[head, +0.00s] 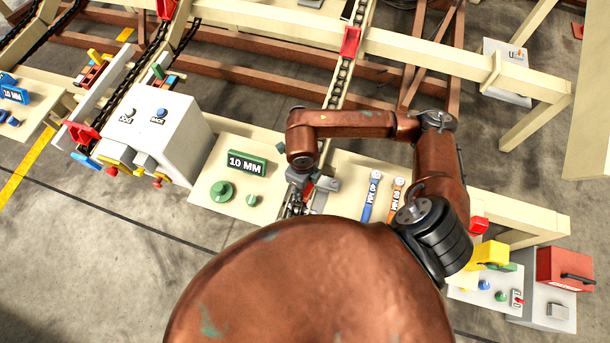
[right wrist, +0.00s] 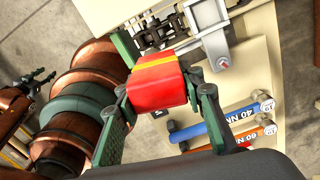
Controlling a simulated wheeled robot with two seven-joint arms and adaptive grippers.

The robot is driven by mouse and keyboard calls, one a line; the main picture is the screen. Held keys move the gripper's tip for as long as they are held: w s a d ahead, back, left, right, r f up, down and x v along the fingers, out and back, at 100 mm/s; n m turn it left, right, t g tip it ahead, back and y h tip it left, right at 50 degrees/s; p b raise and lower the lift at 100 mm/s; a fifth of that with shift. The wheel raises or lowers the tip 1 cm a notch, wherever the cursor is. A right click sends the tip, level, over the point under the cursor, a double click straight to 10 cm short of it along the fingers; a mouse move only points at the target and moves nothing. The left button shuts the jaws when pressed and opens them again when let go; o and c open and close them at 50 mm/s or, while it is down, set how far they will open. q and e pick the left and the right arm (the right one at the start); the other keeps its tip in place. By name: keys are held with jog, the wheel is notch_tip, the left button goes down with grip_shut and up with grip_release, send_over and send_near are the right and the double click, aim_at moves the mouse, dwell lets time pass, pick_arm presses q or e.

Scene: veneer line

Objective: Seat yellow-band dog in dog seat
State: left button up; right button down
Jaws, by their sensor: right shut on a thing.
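The yellow-band dog (right wrist: 158,88) is a red block with a yellow stripe across it, in the right wrist view. My right gripper (right wrist: 163,76) is shut on it, with a dark green finger on each side. In the head view my right gripper (head: 303,184) is small and partly covered by my own arm, over the cream bench beside the chain. The chain (right wrist: 162,30) and a grey metal bracket (right wrist: 216,48) lie just beyond the dog. I cannot make out which part is the dog seat, or whether the dog touches it.
A blue wrench (head: 373,193) and an orange wrench (head: 395,197) lie right of the gripper. A green 10 MM sign (head: 247,164) and green round parts (head: 221,191) are to its left. A grey control box (head: 168,127) stands further left. Another red dog (head: 350,41) sits higher along the chain.

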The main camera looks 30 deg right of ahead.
jog(key=shift+s+a+r+n, duration=0.1)
jog(key=shift+s+r+n, duration=0.05)
jog(key=shift+s+n, duration=0.4)
jog(key=shift+s+r+n, duration=0.15)
jog(key=shift+s+n, duration=0.2)
jog(key=shift+s, duration=0.35)
jog(key=shift+w+d+f, duration=0.2)
jog(key=w+d+f, duration=0.2)
jog(key=w+f, duration=0.1)
jog(key=w+d+f+b, duration=0.1)
jog(key=w+d+f, duration=0.1)
jog(key=w, duration=0.2)
jog(key=w+d+f, duration=0.2)
jog(key=w+f, duration=0.1)
jog(key=shift+w+f+b, duration=0.3)
jog(key=shift+w+d+f, duration=0.2)
jog(key=shift+f, duration=0.15)
jog(key=shift+w+d+f+b, duration=0.1)
jog(key=shift+f+b, duration=0.1)
jog(key=shift+f, duration=0.65)
jog(key=shift+w+f+b, duration=0.1)
jog(key=shift+f+b, duration=0.05)
jog(key=shift+f, duration=0.65)
jog(key=shift+f, duration=0.1)
jog(key=c, duration=1.3)
grip_release()
jog(key=shift+f, duration=0.1)
